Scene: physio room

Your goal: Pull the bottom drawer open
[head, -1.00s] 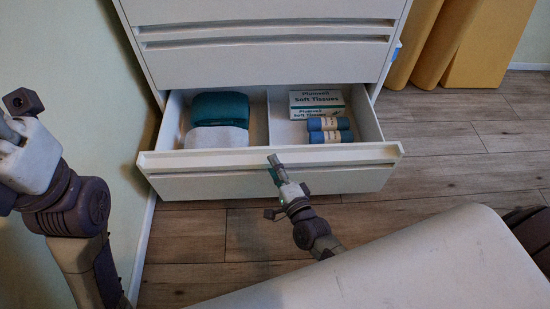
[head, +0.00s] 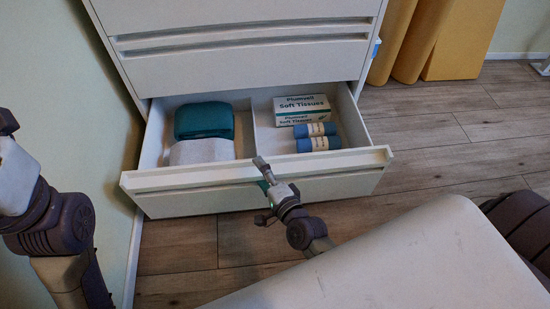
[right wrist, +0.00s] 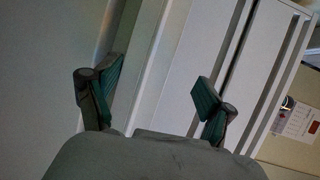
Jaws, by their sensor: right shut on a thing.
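The bottom drawer (head: 168,203) of the white cabinet stands well out, its inside showing from above. My right gripper (head: 262,168) is at the middle of the drawer's front top edge, shut on the drawer front. In the right wrist view its two green-padded fingers (right wrist: 155,95) stand apart on either side of a pale panel edge; the exact contact is hard to see. Part of my left arm shows at the left edge of the head view, but its gripper is out of the picture.
The closed drawers of the cabinet (head: 240,66) are above. Yellow mats (head: 420,45) stand behind. Wooden floor (head: 445,140) is clear at right.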

